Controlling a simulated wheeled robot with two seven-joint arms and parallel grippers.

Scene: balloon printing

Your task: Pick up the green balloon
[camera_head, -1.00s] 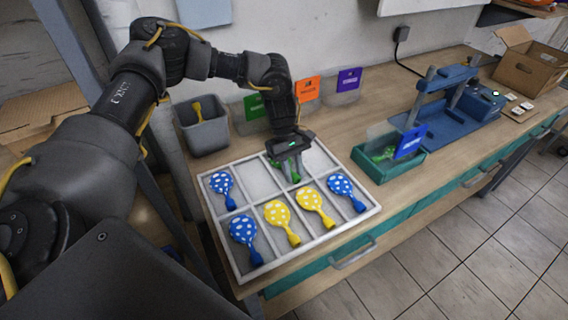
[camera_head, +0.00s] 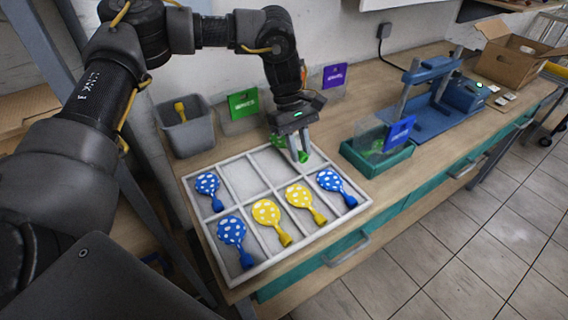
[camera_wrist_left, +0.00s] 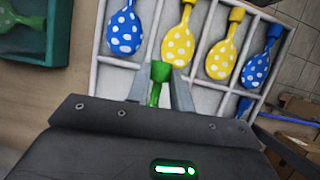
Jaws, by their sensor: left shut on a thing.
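My left gripper (camera_head: 298,150) is shut on a green balloon (camera_head: 277,142) at the back of the white divided tray (camera_head: 237,268). In the left wrist view the green balloon's neck (camera_wrist_left: 159,72) shows between the fingers; its body is hidden below the gripper. I cannot tell whether it is clear of the tray floor. Blue dotted balloons (camera_head: 207,184) and yellow dotted balloons (camera_head: 266,212) lie in other compartments. My right gripper is not in view.
A grey bin (camera_head: 188,132) with a yellow item stands behind the tray. A teal box (camera_head: 377,160) with a blue sign and green contents is to the right. A blue press (camera_head: 432,118) and cardboard box (camera_head: 508,58) stand farther right. Bare wood lies between.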

